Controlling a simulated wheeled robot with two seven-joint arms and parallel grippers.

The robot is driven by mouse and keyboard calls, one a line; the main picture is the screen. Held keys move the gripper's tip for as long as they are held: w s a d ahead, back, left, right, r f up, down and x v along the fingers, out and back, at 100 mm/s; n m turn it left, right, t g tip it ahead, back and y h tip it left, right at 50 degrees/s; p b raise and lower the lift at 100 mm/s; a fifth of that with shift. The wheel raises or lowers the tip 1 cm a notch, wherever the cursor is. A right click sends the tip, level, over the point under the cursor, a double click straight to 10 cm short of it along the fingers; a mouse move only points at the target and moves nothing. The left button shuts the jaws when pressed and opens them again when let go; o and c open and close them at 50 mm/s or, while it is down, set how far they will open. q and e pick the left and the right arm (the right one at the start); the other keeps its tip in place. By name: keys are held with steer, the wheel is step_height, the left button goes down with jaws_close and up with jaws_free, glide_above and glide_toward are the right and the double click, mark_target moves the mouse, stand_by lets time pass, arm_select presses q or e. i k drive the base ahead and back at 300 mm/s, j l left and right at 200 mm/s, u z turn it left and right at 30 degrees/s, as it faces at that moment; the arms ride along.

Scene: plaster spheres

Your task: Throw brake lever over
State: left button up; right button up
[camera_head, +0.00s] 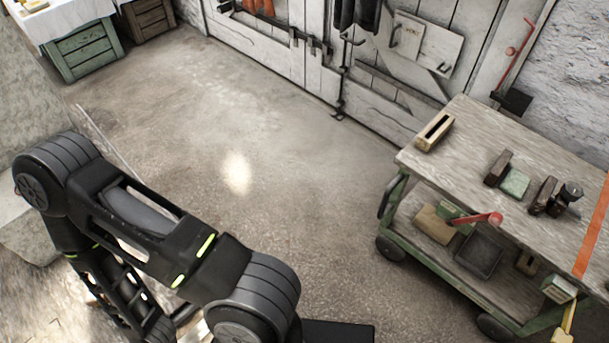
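A lever with a red handle (480,218) sticks out from the near side of a wheeled workbench cart, just below its top. Its handle points to the right and lies roughly level; its pivot end meets a green bracket. I cannot tell for certain that it is the brake lever. My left arm crosses the lower left of the head view, well to the left of the cart, and its gripper fingers are not visible. My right gripper is out of view. Nothing of mine touches the lever.
The wooden cart top (465,135) carries a wooden block (434,132), planes and a green block (515,183). A dark tray (479,254) sits on its lower shelf. A red-handled bar (519,45) is on the back wall. The concrete floor (300,190) left of the cart is clear.

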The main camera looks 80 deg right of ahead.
mark_target(495, 218)
steer(key=z, duration=4.55)
steer(key=k+j, duration=0.35)
steer(key=j, duration=0.15)
